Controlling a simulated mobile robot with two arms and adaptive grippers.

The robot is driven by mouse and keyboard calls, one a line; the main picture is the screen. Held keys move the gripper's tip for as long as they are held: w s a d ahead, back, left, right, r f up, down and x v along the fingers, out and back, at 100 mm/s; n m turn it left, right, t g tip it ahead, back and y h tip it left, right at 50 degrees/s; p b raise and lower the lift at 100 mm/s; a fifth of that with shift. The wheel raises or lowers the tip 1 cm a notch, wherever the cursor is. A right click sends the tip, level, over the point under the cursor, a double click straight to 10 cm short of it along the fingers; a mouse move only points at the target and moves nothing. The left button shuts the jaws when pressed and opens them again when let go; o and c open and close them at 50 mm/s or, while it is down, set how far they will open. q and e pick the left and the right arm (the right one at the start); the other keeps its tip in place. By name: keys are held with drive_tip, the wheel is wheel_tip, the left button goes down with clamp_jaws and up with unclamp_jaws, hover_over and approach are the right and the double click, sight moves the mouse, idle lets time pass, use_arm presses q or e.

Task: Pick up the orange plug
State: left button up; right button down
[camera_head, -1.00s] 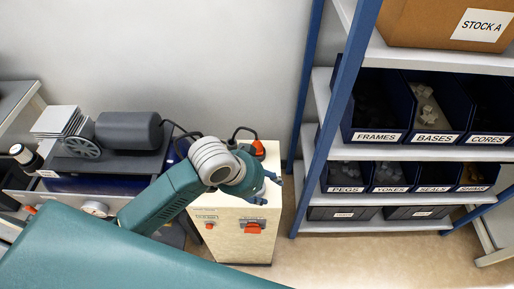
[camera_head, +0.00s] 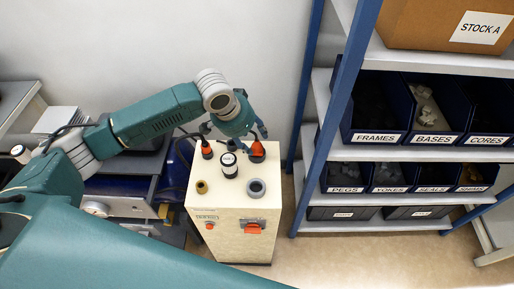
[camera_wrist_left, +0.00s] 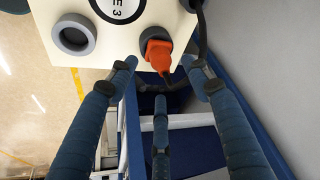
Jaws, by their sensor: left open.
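An orange plug (camera_head: 257,153) stands on top of the cream cabinet (camera_head: 232,228), near its back right. In the left wrist view the plug (camera_wrist_left: 158,56) sits in a dark round socket, its narrow end towards the fingers. My left gripper (camera_head: 236,131) is above the back of the cabinet, fingers spread. In the wrist view its open fingers (camera_wrist_left: 160,80) lie on either side of the plug and below it, with nothing held. A second orange-and-black plug (camera_head: 207,149) with a black cable stands at the back left. My right gripper is not in view.
A black-and-white cap (camera_head: 229,166), a grey ring (camera_head: 256,188) and a small brass ring (camera_head: 202,187) are on the cabinet top. A blue-framed shelf (camera_head: 340,110) with labelled bins stands to the right. A wall is behind.

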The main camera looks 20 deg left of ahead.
sight(255, 143)
use_arm(q)
drive_tip(key=p+x, duration=0.1)
drive_tip(key=x, duration=0.3)
drive_tip(key=shift+w+f, duration=0.3)
drive_tip(key=shift+f, duration=0.3)
clamp_jaws()
